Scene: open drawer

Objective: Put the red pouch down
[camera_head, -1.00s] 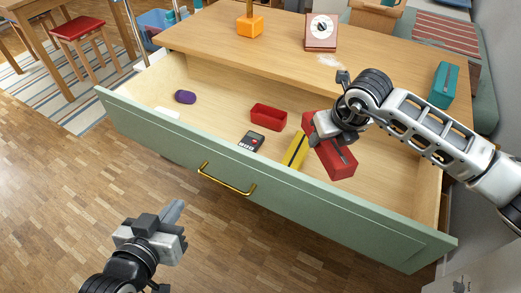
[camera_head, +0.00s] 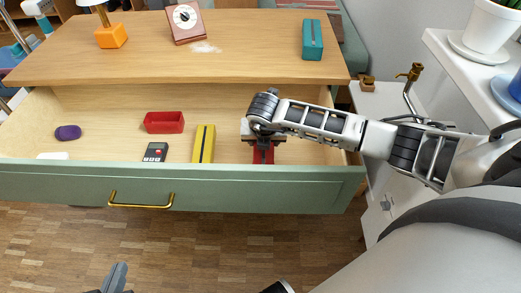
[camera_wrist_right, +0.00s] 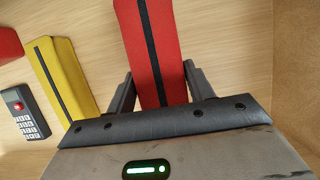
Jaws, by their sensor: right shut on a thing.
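The red pouch (camera_head: 263,156) with a dark stripe is inside the open drawer, right of the yellow box, partly hidden by the drawer front. My right gripper (camera_head: 262,140) points down and is shut on it. In the right wrist view the red pouch (camera_wrist_right: 150,45) lies between the two fingers (camera_wrist_right: 155,90) over the wooden drawer floor. I cannot tell whether it touches the floor. My left gripper (camera_head: 117,274) shows only at the bottom edge, outside the drawer, with its jaws mostly cut off.
The tabletop (camera_head: 250,50) bears a timer (camera_head: 186,22) and a teal box (camera_head: 312,40). Drawer floor right of the pouch is bare.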

